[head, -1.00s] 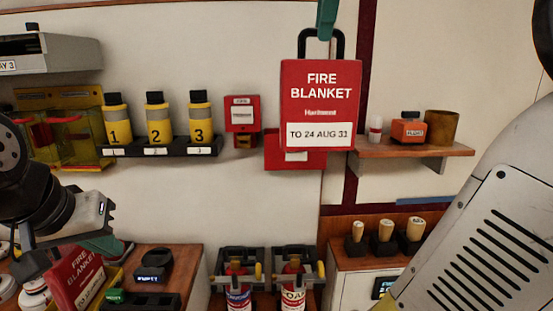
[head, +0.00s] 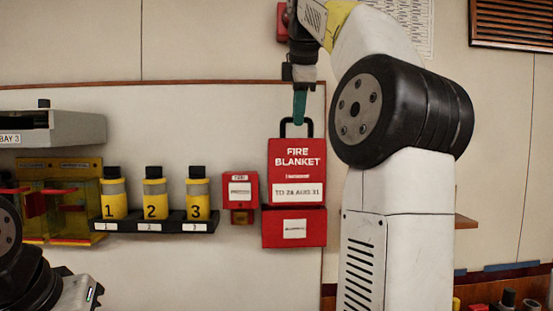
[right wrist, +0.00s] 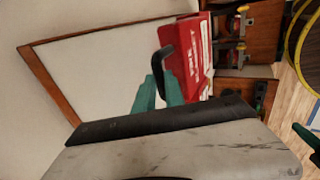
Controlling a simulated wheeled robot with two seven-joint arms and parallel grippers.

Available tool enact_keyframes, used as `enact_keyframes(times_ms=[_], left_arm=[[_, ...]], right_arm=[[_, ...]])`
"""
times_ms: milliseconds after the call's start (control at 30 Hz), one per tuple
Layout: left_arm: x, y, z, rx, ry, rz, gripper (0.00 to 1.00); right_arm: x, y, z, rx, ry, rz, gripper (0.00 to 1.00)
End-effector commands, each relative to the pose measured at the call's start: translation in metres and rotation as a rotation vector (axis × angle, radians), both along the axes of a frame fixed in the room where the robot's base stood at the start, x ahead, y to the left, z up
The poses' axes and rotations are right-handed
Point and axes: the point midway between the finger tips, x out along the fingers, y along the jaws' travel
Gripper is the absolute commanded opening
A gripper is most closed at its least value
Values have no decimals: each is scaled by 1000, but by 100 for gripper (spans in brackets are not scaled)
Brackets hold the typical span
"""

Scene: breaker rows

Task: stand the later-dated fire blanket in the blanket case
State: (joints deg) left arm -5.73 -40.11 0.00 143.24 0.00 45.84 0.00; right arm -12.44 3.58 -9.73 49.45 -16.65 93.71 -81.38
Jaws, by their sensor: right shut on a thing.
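The red fire blanket (head: 297,165) reads "TO 24 AUG 31" and hangs upright by its black handle. My right gripper (head: 299,108), with green fingers, is shut on that handle; the right wrist view shows the fingers (right wrist: 158,92) at the handle and the blanket (right wrist: 187,58) beyond. The red blanket case (head: 294,228), with a white label, is on the wall directly below the blanket. The blanket's lower edge meets the case's top edge in the head view; I cannot tell if it is inside. My left gripper (head: 78,294) is only partly in view at lower left, fingers not clear.
A small red box (head: 240,190) is on the wall just left of the case. Several items line the wall further left: yellow canisters (head: 154,195) on a black rack (head: 155,227), a yellow holder (head: 75,190), and a grey bay unit (head: 60,128). A wooden shelf is mostly behind my right arm.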

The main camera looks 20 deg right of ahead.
Motion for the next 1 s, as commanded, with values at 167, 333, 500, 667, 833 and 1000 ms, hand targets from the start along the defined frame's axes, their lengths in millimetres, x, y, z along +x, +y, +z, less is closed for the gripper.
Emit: enact_keyframes(times_ms=[167,333,500,667,833,1000], left_arm=[[0,0,0,0,0,0,0],[0,0,0,0,0,0,0],[0,0,0,0,0,0,0],[0,0,0,0,0,0,0],[0,0,0,0,0,0,0],[0,0,0,0,0,0,0]], right_arm=[[21,-4,1,0,-2,-2,0],[35,-6,0,-1,-3,-1,0],[36,-6,-6,0,-1,0,0],[36,-7,-15,-1,-2,-1,0],[35,-6,-32,-1,-1,1,0],[35,-6,-55,1,-1,1,0]])
